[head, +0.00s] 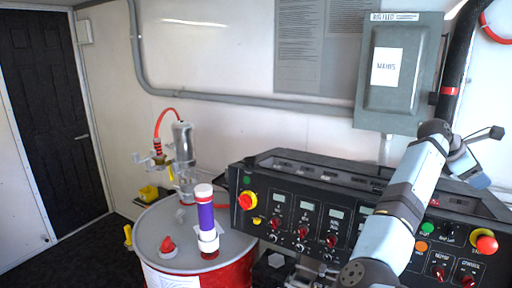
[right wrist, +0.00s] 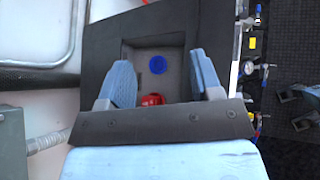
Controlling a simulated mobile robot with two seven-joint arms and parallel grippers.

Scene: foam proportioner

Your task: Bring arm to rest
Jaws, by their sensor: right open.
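My right arm (head: 400,215) reaches up from the bottom right of the head view, in front of the control console (head: 325,215). Its far end is bent near the grey wall box (head: 402,75). In the right wrist view my right gripper (right wrist: 160,78) is open, with two blue-grey fingers spread apart and nothing between them in its grasp. Beyond the fingers is a dark panel (right wrist: 105,55) with a square recess. A blue round thing (right wrist: 158,64) and a red thing (right wrist: 152,99) show in the recess. My left gripper is not in view.
A red drum (head: 235,270) with a grey lid stands left of the console. A purple and white tube (head: 206,218), a red knob (head: 167,245) and a clear cylinder (head: 183,150) are on or by it. A dark door (head: 45,120) is at the far left. Conduit runs along the wall.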

